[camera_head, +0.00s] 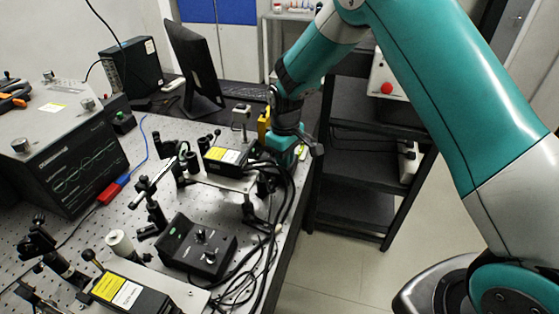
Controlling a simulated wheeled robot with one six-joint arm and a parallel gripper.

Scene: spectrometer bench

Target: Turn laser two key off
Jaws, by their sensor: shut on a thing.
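My gripper (284,158) is low over the right edge of the optical bench, just right of the far black laser box (222,158) with its yellow and white label. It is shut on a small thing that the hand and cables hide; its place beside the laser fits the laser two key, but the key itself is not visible. A second black laser box (130,291) with a similar label is at the near edge. A black control box (198,246) with knobs and a green light stands between the two.
Black cables (262,262) loop along the bench's right edge. Optical posts (155,205) crowd the perforated bench top. An oscilloscope-like instrument (72,160) is at left, a monitor (191,66) behind. A black shelf rack (362,183) stands close right of my gripper.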

